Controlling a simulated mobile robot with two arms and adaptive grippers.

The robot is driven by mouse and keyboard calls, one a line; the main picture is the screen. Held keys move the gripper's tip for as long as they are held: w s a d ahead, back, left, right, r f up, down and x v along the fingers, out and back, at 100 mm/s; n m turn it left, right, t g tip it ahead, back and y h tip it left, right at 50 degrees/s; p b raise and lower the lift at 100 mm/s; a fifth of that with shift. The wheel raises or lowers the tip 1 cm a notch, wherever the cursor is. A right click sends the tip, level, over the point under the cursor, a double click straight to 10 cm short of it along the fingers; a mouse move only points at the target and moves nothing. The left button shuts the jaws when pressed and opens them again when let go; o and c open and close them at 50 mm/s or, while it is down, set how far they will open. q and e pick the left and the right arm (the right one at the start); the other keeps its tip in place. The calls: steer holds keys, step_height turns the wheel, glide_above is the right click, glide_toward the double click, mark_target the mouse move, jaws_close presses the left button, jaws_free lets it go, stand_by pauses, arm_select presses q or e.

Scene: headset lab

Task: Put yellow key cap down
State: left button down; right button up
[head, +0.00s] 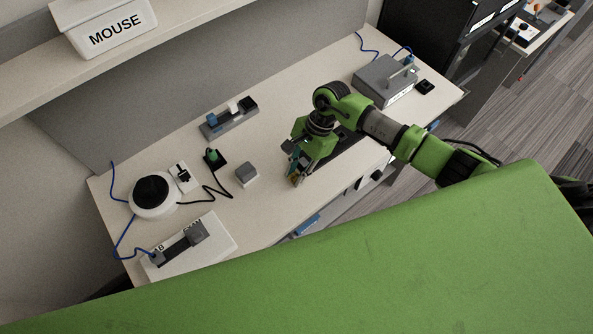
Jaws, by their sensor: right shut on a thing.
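My right arm comes in from the right, and my right gripper (295,180) is over the front part of the white desk (215,220), pointing down. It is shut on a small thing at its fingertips. A small yellowish-orange patch shows there, fitting the yellow key cap, but the fingers hide most of it. I cannot tell whether it touches the desk. My left gripper is not in view.
A grey block (246,174) stands left of the gripper. Behind are a grey holder (232,123) with blue, white and black caps, and a black switch with a cable (214,159). A round black-topped device (151,191) is at left. A grey box (386,80) stands at right.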

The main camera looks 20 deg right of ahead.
steer(key=shift+f+b, duration=0.2)
steer(key=shift+b, duration=0.1)
steer(key=o, duration=1)
steer(key=shift+r, duration=0.1)
steer(key=shift+o, duration=0.2)
steer(key=shift+r+p, duration=0.2)
steer(key=shift+p, duration=0.1)
steer(key=shift+w+d+r, duration=0.15)
steer(key=shift+d+r, duration=0.05)
steer(key=shift+r, duration=0.1)
steer(key=b+v, duration=0.3)
steer(key=v, duration=0.8)
steer(key=shift+r, duration=0.15)
steer(key=shift+a, duration=0.15)
